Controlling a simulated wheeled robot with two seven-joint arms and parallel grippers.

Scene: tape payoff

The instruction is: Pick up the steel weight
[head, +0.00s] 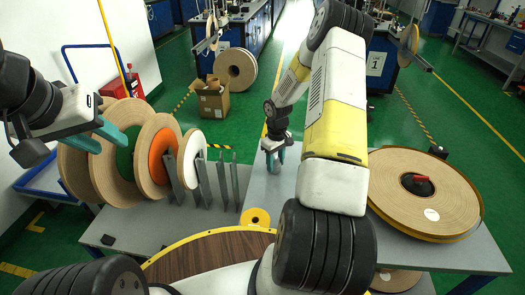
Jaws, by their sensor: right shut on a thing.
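My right gripper (273,160) points down over the grey table, right of the upright metal plates. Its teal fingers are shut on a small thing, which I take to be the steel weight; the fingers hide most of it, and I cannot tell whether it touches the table. My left gripper (100,137) is at the far left, in front of the upright tape rolls. Its two teal fingers are apart, and I see nothing held between them.
Upright tape rolls with green (127,152), orange (160,157) and white (192,153) faces stand left. Thin metal plates (222,185) stand beside them. A yellow disc (256,218) lies in front of my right gripper. A large flat tape roll (393,200) lies right. A cardboard box (213,102) stands behind.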

